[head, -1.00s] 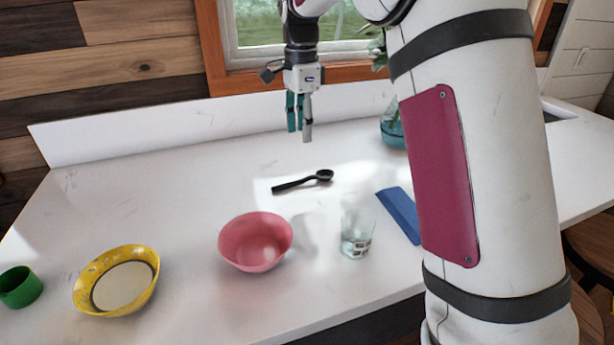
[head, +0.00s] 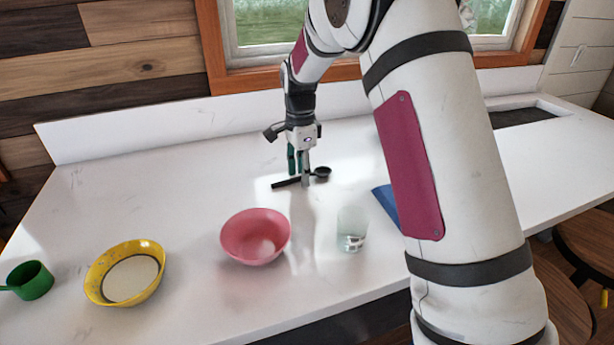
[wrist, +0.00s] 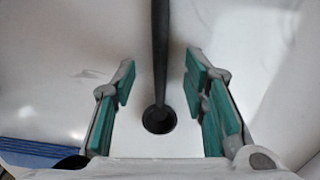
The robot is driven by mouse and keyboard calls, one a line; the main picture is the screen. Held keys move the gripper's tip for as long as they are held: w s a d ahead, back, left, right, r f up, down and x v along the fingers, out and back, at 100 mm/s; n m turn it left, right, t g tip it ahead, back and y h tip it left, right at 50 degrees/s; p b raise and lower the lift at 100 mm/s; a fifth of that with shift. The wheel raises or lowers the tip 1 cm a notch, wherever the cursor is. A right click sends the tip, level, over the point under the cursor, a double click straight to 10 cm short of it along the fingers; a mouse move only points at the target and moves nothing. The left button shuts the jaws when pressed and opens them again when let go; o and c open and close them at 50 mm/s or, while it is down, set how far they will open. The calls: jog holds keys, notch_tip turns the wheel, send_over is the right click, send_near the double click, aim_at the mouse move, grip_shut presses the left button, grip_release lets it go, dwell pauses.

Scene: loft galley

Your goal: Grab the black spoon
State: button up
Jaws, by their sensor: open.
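The black spoon (head: 287,183) lies on the white counter behind the pink bowl. Its round bowl end points right in the head view. My gripper (head: 303,178) is open and low over the spoon, with its fingers pointing down and hiding part of the handle. In the wrist view the spoon (wrist: 159,60) runs lengthwise between the two teal-padded fingers of my gripper (wrist: 164,100), with clear space on both sides. Its bowl end is nearest the palm. I cannot tell whether the fingertips touch the counter.
The pink bowl (head: 240,248) and a clear glass (head: 352,238) stand in front of the spoon. A yellow bowl (head: 92,285) and green cup (head: 33,283) are at left. A blue item (head: 384,198) is partly behind my arm. The counter (head: 140,180) is clear left of the spoon.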

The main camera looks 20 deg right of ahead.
jog(key=shift+f, duration=0.1)
jog(key=shift+c, duration=0.2)
grip_shut()
